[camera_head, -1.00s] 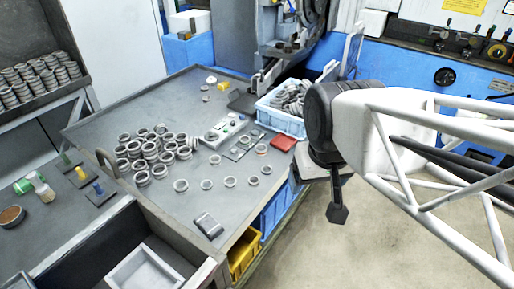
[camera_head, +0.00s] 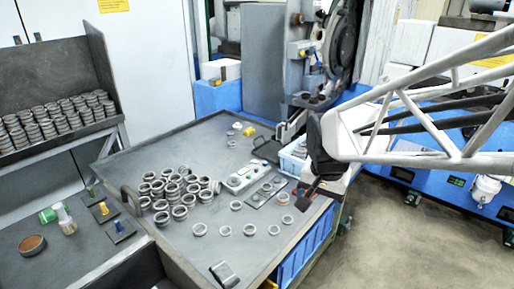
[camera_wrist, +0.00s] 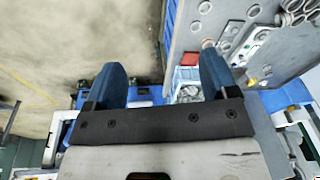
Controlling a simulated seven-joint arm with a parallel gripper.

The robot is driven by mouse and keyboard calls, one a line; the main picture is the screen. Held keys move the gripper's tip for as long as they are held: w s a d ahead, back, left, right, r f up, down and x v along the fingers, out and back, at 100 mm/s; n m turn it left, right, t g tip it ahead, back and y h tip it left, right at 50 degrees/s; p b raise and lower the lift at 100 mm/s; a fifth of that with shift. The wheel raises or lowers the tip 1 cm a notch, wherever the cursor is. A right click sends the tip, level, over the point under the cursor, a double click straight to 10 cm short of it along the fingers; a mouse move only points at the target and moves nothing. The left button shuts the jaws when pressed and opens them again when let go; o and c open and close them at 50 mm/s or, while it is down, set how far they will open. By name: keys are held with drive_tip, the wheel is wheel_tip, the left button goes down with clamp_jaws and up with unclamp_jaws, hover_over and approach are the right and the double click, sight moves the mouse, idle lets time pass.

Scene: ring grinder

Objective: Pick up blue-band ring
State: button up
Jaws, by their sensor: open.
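Several metal rings lie singly on the grey table (camera_head: 150,240), such as a ring (camera_head: 199,230) at the front and a ring (camera_head: 287,220) near the right edge. A pile of rings (camera_head: 172,190) is to their left. I cannot make out a blue band on any ring. My gripper (camera_wrist: 160,78) is open and empty, its two dark blue fingers apart. In the head view my gripper (camera_head: 308,192) hangs by the table's right edge, right of the loose rings. In the wrist view some rings (camera_wrist: 208,43) show beyond the right finger.
A light blue bin (camera_head: 290,163) stands behind my gripper. A white and grey device (camera_head: 243,178) and a plate with rings (camera_head: 265,191) sit mid-table. Green, yellow and blue pegs (camera_head: 118,226) stand on plates at left. A dark block (camera_head: 224,274) lies at the front edge.

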drive_tip(key=w+f+m, duration=0.4)
drive_tip(key=w+f, duration=0.1)
drive_tip(key=w, duration=0.4)
drive_tip(key=m+g, duration=0.2)
drive_tip(key=m, duration=0.9)
approach(288, 218)
drive_tip(key=shift+s, duration=0.95)
drive_tip(key=shift+f, duration=0.1)
drive_tip(key=shift+f, duration=1.2)
drive_tip(key=shift+f, duration=0.2)
drive_tip(key=shift+a+f, duration=0.15)
drive_tip(key=shift+f, duration=2.3)
